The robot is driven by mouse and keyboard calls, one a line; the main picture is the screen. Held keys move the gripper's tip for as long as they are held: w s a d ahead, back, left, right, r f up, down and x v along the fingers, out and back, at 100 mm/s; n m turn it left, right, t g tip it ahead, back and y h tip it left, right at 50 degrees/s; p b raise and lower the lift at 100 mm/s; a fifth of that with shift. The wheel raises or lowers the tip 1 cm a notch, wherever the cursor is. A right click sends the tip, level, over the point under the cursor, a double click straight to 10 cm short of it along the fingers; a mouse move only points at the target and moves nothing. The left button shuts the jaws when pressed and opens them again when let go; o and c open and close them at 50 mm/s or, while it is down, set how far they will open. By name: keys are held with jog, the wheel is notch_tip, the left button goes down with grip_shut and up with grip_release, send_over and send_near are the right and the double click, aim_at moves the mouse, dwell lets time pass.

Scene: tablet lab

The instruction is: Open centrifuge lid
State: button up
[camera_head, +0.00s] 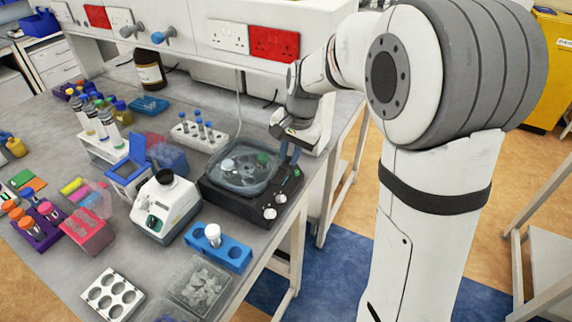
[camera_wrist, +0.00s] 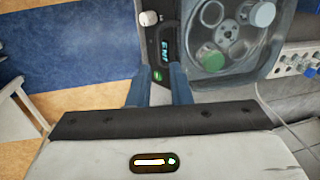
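The centrifuge (camera_head: 262,205) is a dark box on the bench with knobs on its front right panel. Its clear lid (camera_head: 240,172) lies over the bowl and looks shut; green and white caps show through it. In the wrist view, the lid (camera_wrist: 272,68) fills the upper right, beside the centrifuge's control panel (camera_wrist: 167,42) with a lit display. My gripper (camera_head: 289,155) is at the right side of the centrifuge, near the lid's edge.
A small white device (camera_head: 165,208) and a blue tube rack (camera_head: 218,250) stand close to the centrifuge's left and front. A white tube rack (camera_head: 198,136) is behind it. The bench edge runs just right of the centrifuge, with floor beyond.

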aim_at(285, 175)
jog(key=f, duration=0.4)
jog(key=a+f, duration=0.1)
jog(key=shift+w+f+p, duration=0.25)
jog(key=shift+f+p, duration=0.1)
jog(key=shift+f, duration=0.05)
jog(key=shift+c, duration=0.4)
grip_shut()
